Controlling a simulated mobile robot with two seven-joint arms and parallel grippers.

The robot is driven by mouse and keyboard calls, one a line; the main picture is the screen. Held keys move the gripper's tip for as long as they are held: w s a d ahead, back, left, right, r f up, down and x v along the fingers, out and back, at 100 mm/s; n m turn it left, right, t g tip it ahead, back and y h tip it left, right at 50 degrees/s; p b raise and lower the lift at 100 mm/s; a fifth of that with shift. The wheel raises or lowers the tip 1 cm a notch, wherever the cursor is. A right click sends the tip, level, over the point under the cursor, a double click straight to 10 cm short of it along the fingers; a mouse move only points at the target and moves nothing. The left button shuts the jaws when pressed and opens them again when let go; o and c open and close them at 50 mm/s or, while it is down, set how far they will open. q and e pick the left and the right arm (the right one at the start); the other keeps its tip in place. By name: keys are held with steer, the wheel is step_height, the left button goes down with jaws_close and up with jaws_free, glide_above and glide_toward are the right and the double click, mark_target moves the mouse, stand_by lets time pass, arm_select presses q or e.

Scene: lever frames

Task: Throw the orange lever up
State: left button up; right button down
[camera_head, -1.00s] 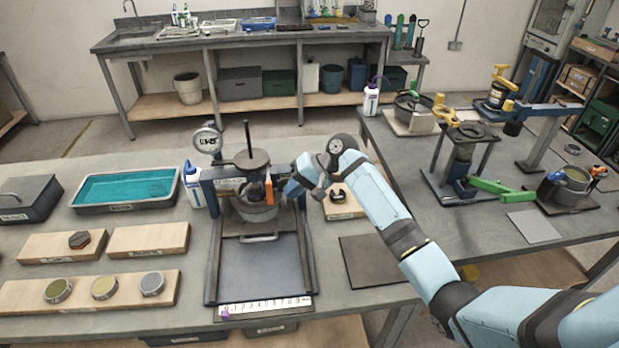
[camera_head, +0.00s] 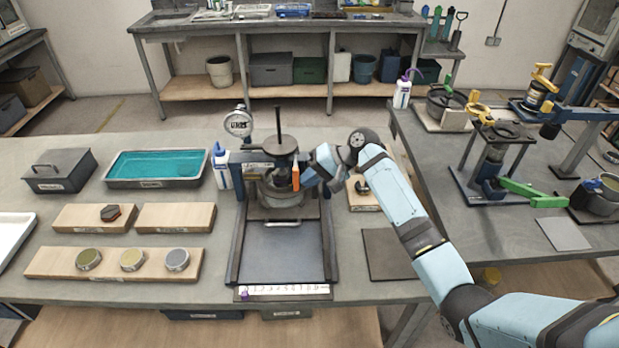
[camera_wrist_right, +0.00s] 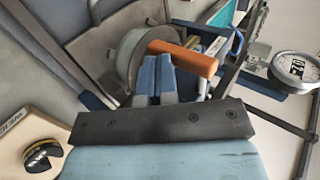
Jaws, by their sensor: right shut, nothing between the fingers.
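The orange lever (camera_head: 295,177) is a short bar on the right front of the press-like apparatus (camera_head: 283,252), beside its round metal pot (camera_head: 283,192). It looks roughly upright in the head view. In the right wrist view the orange lever (camera_wrist_right: 188,60) lies just beyond the blue fingertips and crosses in front of the pot (camera_wrist_right: 128,55). My right gripper (camera_head: 306,177) is at the right of the lever, very close to it. In the wrist view its fingers (camera_wrist_right: 154,75) are together with nothing between them. I cannot tell whether they touch the lever. My left gripper is not in view.
A dial gauge (camera_head: 238,123) and a white bottle (camera_head: 220,165) stand left of the apparatus. A small wooden block with a black knob (camera_head: 363,187) lies close under my right arm. Wooden boards (camera_head: 176,217) and a teal tray (camera_head: 155,166) are farther left. A dark mat (camera_head: 390,254) lies at right.

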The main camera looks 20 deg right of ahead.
mark_target(295, 184)
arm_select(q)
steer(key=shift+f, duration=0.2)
arm_select(e)
steer(key=shift+a+f+y, duration=0.1)
steer(key=shift+f+y, duration=0.15)
steer(key=shift+y, duration=0.25)
steer(key=y+b, duration=0.2)
steer(key=a+f+t+y+b, duration=0.1)
steer(key=y+b, duration=0.2)
steer(key=a+t+y+b, duration=0.1)
steer(key=y+b, duration=0.1)
steer(key=b, duration=0.1)
steer(key=shift+w+a+f, duration=0.15)
steer(key=shift+w+f, duration=0.2)
steer(key=shift+w+a+r+b, duration=0.15)
steer(key=shift+a+b, duration=0.25)
steer(key=shift+b, duration=0.6)
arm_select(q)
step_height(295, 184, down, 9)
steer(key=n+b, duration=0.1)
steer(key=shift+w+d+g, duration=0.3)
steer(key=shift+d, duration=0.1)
arm_select(e)
steer(key=shift+w+a+r, duration=0.15)
steer(key=shift+a+r, duration=0.05)
steer(key=shift+a, duration=0.4)
steer(key=shift+a+r, duration=0.1)
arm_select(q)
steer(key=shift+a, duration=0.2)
